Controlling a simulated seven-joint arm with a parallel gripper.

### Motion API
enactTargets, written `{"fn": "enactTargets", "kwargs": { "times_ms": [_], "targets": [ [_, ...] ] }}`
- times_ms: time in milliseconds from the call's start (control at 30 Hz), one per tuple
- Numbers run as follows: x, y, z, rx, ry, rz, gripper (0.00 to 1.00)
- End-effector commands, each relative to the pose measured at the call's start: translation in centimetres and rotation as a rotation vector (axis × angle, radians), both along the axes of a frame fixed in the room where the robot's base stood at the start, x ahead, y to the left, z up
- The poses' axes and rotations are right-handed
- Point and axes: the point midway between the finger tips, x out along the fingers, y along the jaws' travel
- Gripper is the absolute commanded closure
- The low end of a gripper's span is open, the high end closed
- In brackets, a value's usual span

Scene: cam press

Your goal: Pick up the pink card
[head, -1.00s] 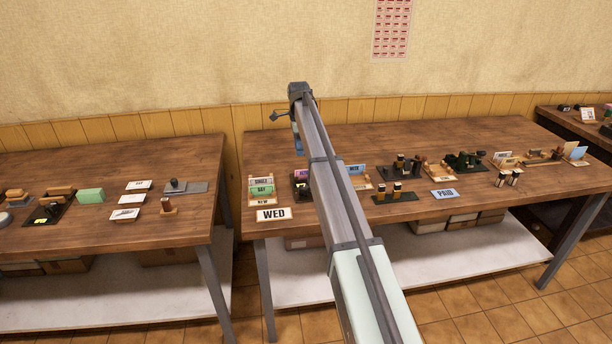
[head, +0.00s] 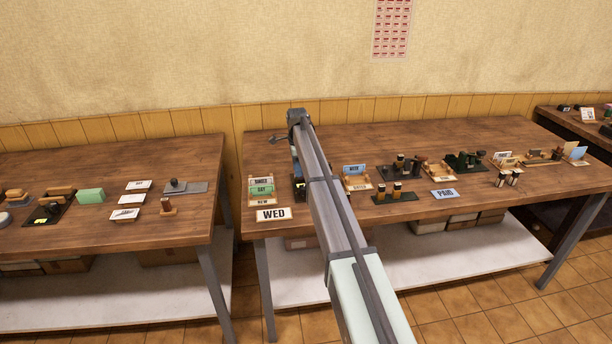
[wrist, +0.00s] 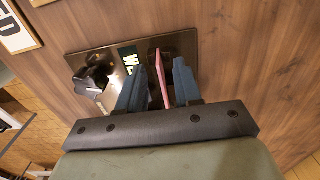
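The pink card (wrist: 162,80) stands on edge on a dark tray (wrist: 188,42) in the wrist view. My gripper (wrist: 157,82) is open, with its blue fingers on either side of the card and gaps showing between them and it. In the head view my arm hides the card and most of the tray.
A dark stamp-like object (wrist: 92,78) and a lettered plate (wrist: 129,57) are on the same tray, left of the fingers. In the head view a WED sign (head: 273,214) and a holder with a green SAT card (head: 262,189) stand left of my arm; a blue card (head: 354,169) stands right.

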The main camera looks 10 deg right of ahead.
Motion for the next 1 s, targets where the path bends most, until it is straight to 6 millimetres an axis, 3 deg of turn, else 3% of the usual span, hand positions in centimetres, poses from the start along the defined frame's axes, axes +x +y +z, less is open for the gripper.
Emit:
{"fn": "enactTargets", "kwargs": {
  "times_ms": [100,433,1000],
  "targets": [
    [0.01,-0.01,0.03,0.0,0.0,0.0,0.68],
    [0.0,-0.02,0.04,0.0,0.0,0.0,0.99],
    [0.03,-0.02,0.49,0.0,0.0,0.0,1.0]
  ]
}}
